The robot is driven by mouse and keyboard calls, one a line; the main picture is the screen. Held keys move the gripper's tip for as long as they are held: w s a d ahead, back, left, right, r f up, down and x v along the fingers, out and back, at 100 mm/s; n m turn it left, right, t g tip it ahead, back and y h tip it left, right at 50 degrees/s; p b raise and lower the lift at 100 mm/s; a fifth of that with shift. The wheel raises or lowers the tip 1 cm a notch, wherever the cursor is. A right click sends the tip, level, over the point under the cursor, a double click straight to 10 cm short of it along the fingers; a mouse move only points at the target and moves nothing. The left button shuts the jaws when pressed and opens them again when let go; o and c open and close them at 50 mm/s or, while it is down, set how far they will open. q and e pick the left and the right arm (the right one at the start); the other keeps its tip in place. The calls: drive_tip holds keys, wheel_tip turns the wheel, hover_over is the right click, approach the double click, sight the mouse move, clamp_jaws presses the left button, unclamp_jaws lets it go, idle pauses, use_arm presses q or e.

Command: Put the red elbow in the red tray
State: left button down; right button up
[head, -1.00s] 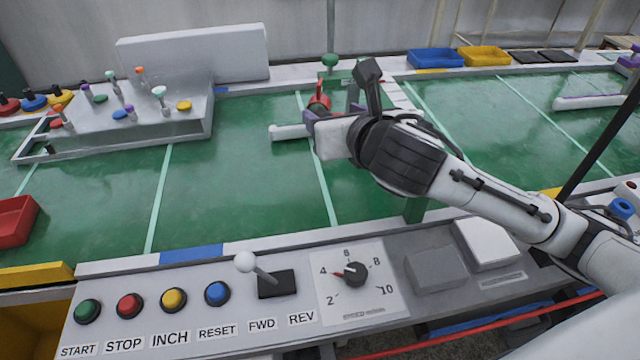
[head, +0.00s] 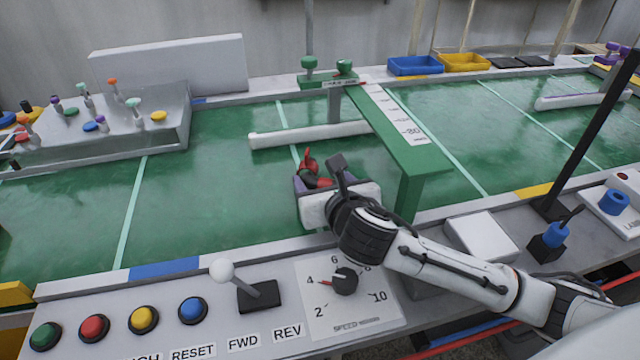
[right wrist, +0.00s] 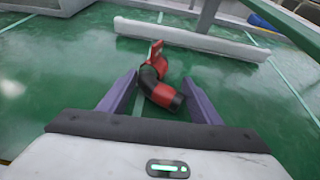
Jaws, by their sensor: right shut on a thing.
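My right gripper (head: 316,183) is shut on the red elbow (head: 309,168), a red and black bent pipe piece. It holds the elbow over the green belt, left of the green gantry. In the right wrist view the elbow (right wrist: 157,88) lies between the two purple fingers, with its red end pointing away. How high it is above the belt is hard to tell. The red tray is outside the present views. My left gripper is not in view.
A green gantry (head: 405,140) with a scale stands right of the gripper. A white bar (head: 300,135) lies beyond it. A grey block with several coloured pegs (head: 110,135) stands at the left. The control panel (head: 215,300) is in front. The belt left of the gripper is clear.

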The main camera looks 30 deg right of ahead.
drive_tip(key=shift+f, duration=0.1)
drive_tip(key=o, duration=1.1)
